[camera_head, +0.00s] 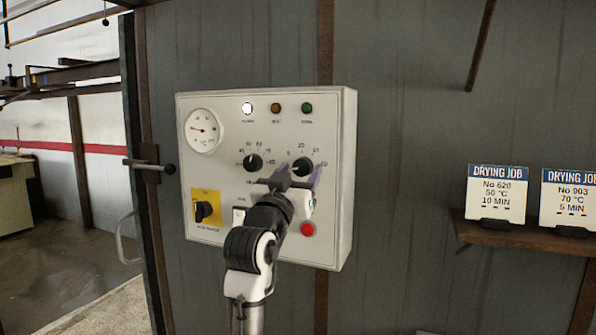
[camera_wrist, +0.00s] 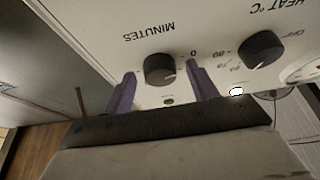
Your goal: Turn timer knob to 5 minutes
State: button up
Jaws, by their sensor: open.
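The timer knob, black and labelled MINUTES, is on the white control panel in the head view (camera_head: 302,167) and in the wrist view (camera_wrist: 159,69). Its pale pointer mark faces right and slightly down in the wrist view; the exact setting is too small to tell. My gripper (camera_head: 300,170) is open, its purple fingers on either side of the timer knob. The fingers also show in the wrist view (camera_wrist: 161,76), with gaps beside the knob; I cannot tell whether either touches. My gripper hides part of the panel below the knob.
The heat knob (camera_head: 253,162) sits left of the timer knob. A yellow-plated switch (camera_head: 205,208), red button (camera_head: 307,229) and dial gauge (camera_head: 202,129) share the panel. Two cards stand on a right shelf (camera_head: 520,229): No 620, 10 MIN (camera_head: 497,193), and No 903, 5 MIN (camera_head: 570,197).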

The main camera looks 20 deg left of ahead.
jog(key=c, duration=1)
jog(key=shift+f+m+b, duration=0.15)
jog(key=shift+m+b, duration=0.25)
jog(key=shift+m, duration=0.1)
jog(key=m+h+b, duration=0.2)
jog(key=m, duration=0.1)
jog(key=shift+a+m+h, duration=0.15)
jog(key=shift+m+h, duration=0.25)
jog(key=m+h, duration=0.1)
jog(key=m, duration=0.1)
jog(key=m+g+h+b, duration=0.1)
jog(key=m, duration=0.2)
jog(key=m+g+h+b, duration=0.1)
jog(key=m, duration=0.1)
jog(key=shift+a+r+m, duration=0.15)
jog(key=shift+r+m, duration=0.1)
jog(key=shift+m, duration=0.05)
jog(key=o, duration=1)
